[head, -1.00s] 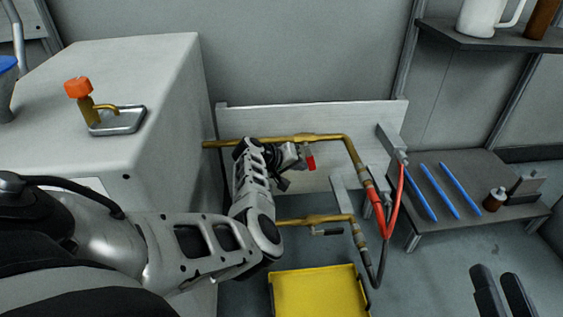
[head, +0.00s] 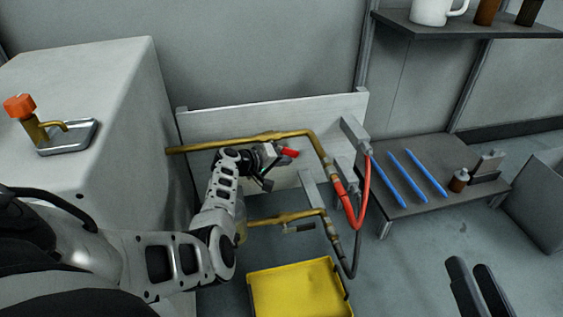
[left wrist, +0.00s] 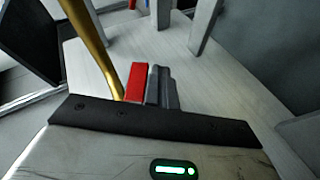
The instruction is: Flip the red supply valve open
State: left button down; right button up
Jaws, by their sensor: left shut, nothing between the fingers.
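The red supply valve's handle (head: 290,152) is just below the upper brass pipe (head: 205,145). It points right, tilted slightly from the pipe's line. My left gripper (head: 272,160) is shut and empty, right beside the handle at its left. In the left wrist view the red handle (left wrist: 137,82) stands close against the left side of the shut fingers (left wrist: 161,86); I cannot tell if they touch. The valve's body is mostly hidden behind the gripper. My right gripper (head: 478,290) is at the lower right, far from the valve, its fingers apart.
A lower brass pipe (head: 285,217) with a dark handle (head: 298,228) runs below. A red hose (head: 364,195) and grey brackets (head: 354,135) are at the right. A yellow tray (head: 295,290) lies below. A dark table (head: 410,205) holds blue rods (head: 407,176).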

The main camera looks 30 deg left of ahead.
aim_at(292, 155)
pick_arm(q)
jog(key=shift+w+d+r, duration=0.25)
pick_arm(e)
jog(key=shift+s+f, duration=0.15)
jog(key=shift+f, duration=0.05)
pick_arm(q)
jog(key=shift+w+d+r, duration=0.3)
jog(key=shift+w+r, duration=0.05)
jog(key=shift+r, duration=0.1)
pick_arm(e)
jog(key=shift+s+a+f+m+g, duration=0.15)
jog(key=shift+s+f+m+g, duration=0.15)
jog(key=shift+g, duration=0.1)
dwell(3.9)
pick_arm(q)
jog(key=shift+p, duration=0.3)
dwell(0.4)
